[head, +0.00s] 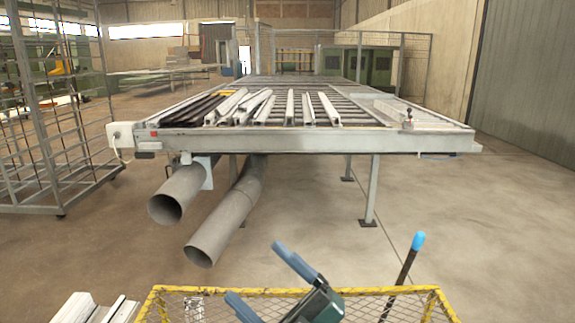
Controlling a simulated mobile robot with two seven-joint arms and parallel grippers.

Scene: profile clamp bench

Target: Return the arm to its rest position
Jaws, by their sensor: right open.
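My right gripper (254,272) shows at the bottom middle of the head view, tilted. Its two blue-grey fingers point up and to the left and stand apart, with nothing between them. It appears over a yellow wire-mesh basket (385,290) at the bottom edge. My left gripper is not in the head view. The rest of my right arm is cut off by the lower edge.
A long bench (310,142) with several pale profiles (290,108) stands ahead. Two grey ducts (215,238) hang under it. A dark rod with a blue tip (418,241) rises from the basket. Pale profiles (90,309) lie at bottom left. A wire rack (40,120) stands left.

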